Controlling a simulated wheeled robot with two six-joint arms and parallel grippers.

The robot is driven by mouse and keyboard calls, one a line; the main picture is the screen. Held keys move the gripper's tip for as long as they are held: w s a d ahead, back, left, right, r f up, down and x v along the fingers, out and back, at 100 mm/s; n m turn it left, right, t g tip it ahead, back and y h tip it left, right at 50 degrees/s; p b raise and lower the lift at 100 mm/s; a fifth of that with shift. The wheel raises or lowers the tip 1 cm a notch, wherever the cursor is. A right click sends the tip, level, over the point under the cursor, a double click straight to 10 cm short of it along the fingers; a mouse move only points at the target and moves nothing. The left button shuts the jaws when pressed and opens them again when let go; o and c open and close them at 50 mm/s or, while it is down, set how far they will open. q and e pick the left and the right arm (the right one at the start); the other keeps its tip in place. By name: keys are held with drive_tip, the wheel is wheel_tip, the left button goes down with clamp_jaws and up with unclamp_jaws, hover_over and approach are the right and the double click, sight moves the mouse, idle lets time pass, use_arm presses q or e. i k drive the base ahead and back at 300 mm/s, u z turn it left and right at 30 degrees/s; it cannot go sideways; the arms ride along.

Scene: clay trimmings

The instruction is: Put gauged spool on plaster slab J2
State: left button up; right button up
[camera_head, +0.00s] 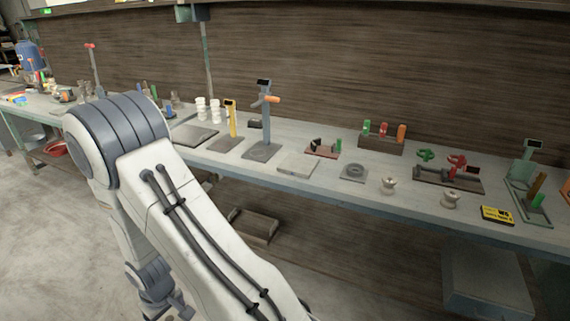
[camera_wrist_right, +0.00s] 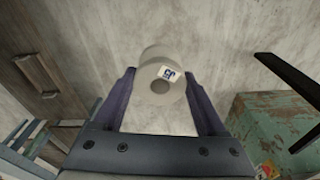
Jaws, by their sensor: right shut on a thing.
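In the right wrist view my right gripper (camera_wrist_right: 160,103) is shut on a pale spool (camera_wrist_right: 150,92). Its round end, with a dark centre hole and a small white and blue tag, faces the camera. The tag is too small to read surely. Behind it lies grey floor, so the spool is away from the bench top. In the head view a pale flat slab (camera_head: 298,165) lies bare on the bench. No J2 mark is readable on it, so I cannot tell that it is plaster slab J2. My right gripper is not visible there. My left gripper cannot be made out.
My arm covers the head view's lower left.

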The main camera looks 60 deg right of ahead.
sight(298, 162)
drive_tip(key=u, duration=0.05)
drive_tip(key=i, duration=0.85)
drive_tip(key=z, duration=0.75)
drive_tip(key=i, duration=0.75)
drive_tip(key=z, duration=0.75)
